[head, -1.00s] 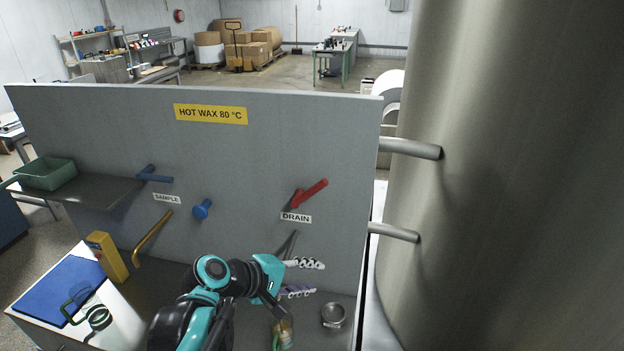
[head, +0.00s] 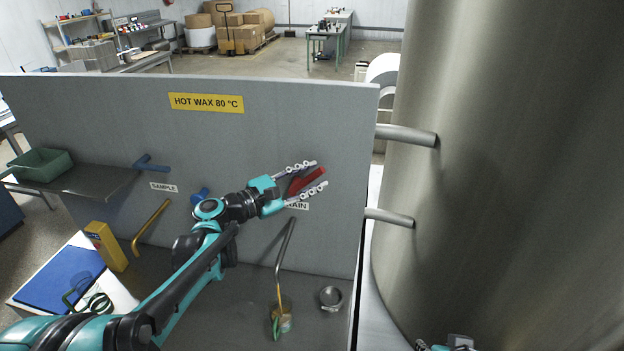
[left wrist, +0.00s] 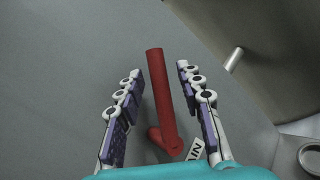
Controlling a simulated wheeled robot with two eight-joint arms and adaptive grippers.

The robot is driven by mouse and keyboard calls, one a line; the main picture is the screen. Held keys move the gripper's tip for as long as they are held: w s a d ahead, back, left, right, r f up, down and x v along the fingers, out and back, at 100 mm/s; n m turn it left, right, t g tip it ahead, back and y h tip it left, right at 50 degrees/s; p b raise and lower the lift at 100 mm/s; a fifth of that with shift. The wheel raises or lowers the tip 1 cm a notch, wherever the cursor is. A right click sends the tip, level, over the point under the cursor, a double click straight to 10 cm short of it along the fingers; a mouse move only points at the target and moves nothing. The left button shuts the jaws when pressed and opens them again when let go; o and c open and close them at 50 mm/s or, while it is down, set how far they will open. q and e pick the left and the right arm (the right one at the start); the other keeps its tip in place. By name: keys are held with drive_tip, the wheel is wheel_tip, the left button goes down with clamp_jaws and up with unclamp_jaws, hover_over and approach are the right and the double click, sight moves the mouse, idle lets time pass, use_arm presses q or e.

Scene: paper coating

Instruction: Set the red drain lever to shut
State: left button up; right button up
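The red drain lever (head: 308,179) is on the grey panel above the DRAIN label (head: 301,205), slanting up to the right in the head view. My left gripper (head: 320,174) is open, with one finger above and one below the lever. In the left wrist view the red lever (left wrist: 158,90) stands between the two spread fingers (left wrist: 160,84), with a gap visible on each side. The gripper hides part of the label and the lever's base in the head view. My right gripper is not clearly in view; only a bit of teal and grey hardware shows at the bottom right.
A blue lever (head: 150,165) and a blue knob (head: 200,196) are on the panel to the left. The bent drain pipe (head: 283,258) runs down to a jar (head: 281,316). A metal cup (head: 330,298) stands beside it. A large steel tank (head: 490,180) fills the right.

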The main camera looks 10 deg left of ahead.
use_arm(q)
drive_tip(key=shift+w+d, duration=0.1)
drive_tip(key=shift+d, duration=0.05)
clamp_jaws()
drive_tip(key=shift+d, duration=0.1)
drive_tip(key=shift+d+f+m+g+y+p, duration=0.25)
drive_tip(key=shift+m+g+y+p, duration=0.2)
drive_tip(key=shift+m+p, duration=0.4)
drive_tip(key=shift+d+f+m+g+y+p, duration=0.25)
drive_tip(key=shift+f+m+g+y+p, duration=0.1)
drive_tip(key=shift+f+m+y+p, duration=0.35)
drive_tip(key=shift+d+f+m+g+y+p, duration=0.2)
drive_tip(key=shift+f+m+g+y+p, duration=0.15)
drive_tip(key=shift+f+m+y+p, duration=0.35)
drive_tip(key=shift+d+f+m+g+y+p, duration=0.25)
drive_tip(key=shift+f+m+g+y+p, duration=0.15)
drive_tip(key=shift+f+y+p, duration=0.5)
